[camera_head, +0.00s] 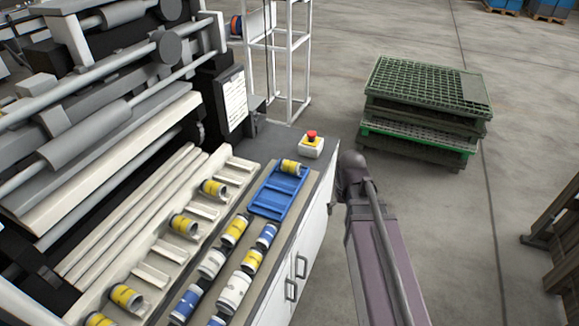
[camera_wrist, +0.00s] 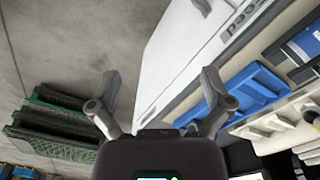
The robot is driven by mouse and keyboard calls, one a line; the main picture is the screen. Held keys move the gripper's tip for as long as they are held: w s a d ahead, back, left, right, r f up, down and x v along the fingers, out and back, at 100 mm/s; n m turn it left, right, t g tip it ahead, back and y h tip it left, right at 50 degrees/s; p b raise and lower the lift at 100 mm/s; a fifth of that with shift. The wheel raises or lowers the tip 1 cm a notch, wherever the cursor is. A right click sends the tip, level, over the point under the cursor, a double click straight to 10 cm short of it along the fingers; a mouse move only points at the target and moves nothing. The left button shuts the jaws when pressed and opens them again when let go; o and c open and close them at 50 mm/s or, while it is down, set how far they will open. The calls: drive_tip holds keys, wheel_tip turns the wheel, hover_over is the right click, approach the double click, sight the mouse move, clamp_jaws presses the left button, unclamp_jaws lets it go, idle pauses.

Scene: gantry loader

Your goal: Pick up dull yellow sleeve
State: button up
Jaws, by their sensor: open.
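Several sleeves with dull yellow bands show in the head view; which one the task means I cannot tell. One yellow sleeve (camera_head: 290,167) lies in the far end of the blue tray (camera_head: 272,208). Others lie on the counter, such as a yellow sleeve (camera_head: 235,230), and in the pale slotted rack, such as a yellow sleeve (camera_head: 214,187). My gripper (camera_wrist: 160,100) is open and empty in the wrist view, its fingers wide apart beside the white cabinet. My gripper is not clearly visible in the head view.
A red emergency button (camera_head: 311,137) sits at the counter's far end. The machine's rollers (camera_head: 90,130) rise behind the slotted rack (camera_head: 150,275). Green pallets (camera_head: 425,85) are stacked on open floor.

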drive_tip(key=w+a+r+n+p, duration=0.1)
drive_tip(key=w+a+n, duration=0.2)
drive_tip(key=w, duration=0.5)
drive_tip(key=w+a+r+n+p, duration=0.1)
drive_tip(key=w+a+r+n, duration=0.1)
drive_tip(key=w+a, duration=0.35)
wheel_tip(320, 180, up, 2)
drive_tip(key=n+t+p, duration=0.1)
drive_tip(key=n+p, duration=0.2)
drive_tip(key=n, duration=0.4)
hover_over(290, 162)
drive_tip(key=shift+s+a, duration=0.3)
drive_tip(key=shift+a, duration=0.05)
drive_tip(key=shift+f+b, duration=0.2)
drive_tip(key=shift+b, duration=0.2)
drive_tip(key=f+b, duration=0.8)
drive_tip(key=shift+w+d+f, duration=0.15)
drive_tip(key=shift+w+d, duration=0.05)
drive_tip(key=shift+w, duration=0.15)
wheel_tip(290, 162, down, 3)
drive_tip(key=b, duration=0.3)
drive_tip(key=shift+s+d+f, duration=0.1)
drive_tip(key=shift+s+d, duration=0.05)
drive_tip(key=shift+f+b, duration=1)
drive_tip(key=shift+b, duration=0.25)
